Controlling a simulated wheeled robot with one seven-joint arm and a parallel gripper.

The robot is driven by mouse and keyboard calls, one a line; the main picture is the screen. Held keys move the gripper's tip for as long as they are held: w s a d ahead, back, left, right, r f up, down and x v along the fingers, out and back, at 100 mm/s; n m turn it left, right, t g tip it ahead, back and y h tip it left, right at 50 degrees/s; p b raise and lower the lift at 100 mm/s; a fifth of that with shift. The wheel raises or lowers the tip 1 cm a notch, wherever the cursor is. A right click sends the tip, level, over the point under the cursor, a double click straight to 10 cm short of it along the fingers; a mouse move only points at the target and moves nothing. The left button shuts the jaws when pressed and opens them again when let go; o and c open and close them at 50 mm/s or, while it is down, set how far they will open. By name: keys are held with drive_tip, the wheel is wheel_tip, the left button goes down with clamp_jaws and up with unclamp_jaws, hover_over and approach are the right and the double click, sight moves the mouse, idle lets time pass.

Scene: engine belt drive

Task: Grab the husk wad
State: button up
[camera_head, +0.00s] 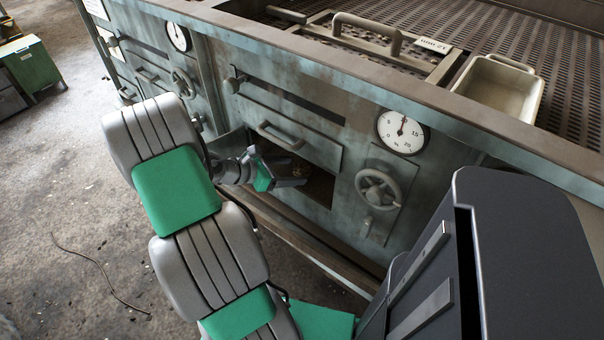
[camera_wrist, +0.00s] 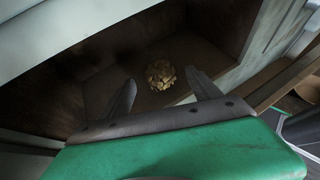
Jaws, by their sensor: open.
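The husk wad (camera_wrist: 161,75) is a small tan, flaky clump. In the wrist view it lies on the brown floor of an open compartment (camera_wrist: 100,88), just beyond my fingertips and between their lines. My gripper (camera_wrist: 162,88) is open and empty, its two dark fingers spread, pointing into the compartment. In the head view my gripper (camera_head: 290,172) reaches in at the opening below a handled drawer front. The wad (camera_head: 299,170) is only partly visible there, close to the gripper. I see no contact between fingers and wad.
A panel with a bar handle (camera_head: 282,137) sits above the opening. A handwheel (camera_head: 377,188) and a round gauge (camera_head: 402,132) are on the right. The compartment's side walls and the ledge (camera_head: 300,238) below bound the space. A beige tray (camera_head: 500,86) stands on the perforated top.

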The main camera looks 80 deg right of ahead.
sight(296, 169)
drive_tip(key=x, duration=0.4)
drive_tip(key=shift+s+d+f+b, duration=0.2)
drive_tip(key=shift+d+b, duration=0.1)
drive_tip(key=shift+b, duration=0.1)
drive_tip(key=shift+r, duration=0.1)
drive_tip(key=c, duration=1.4)
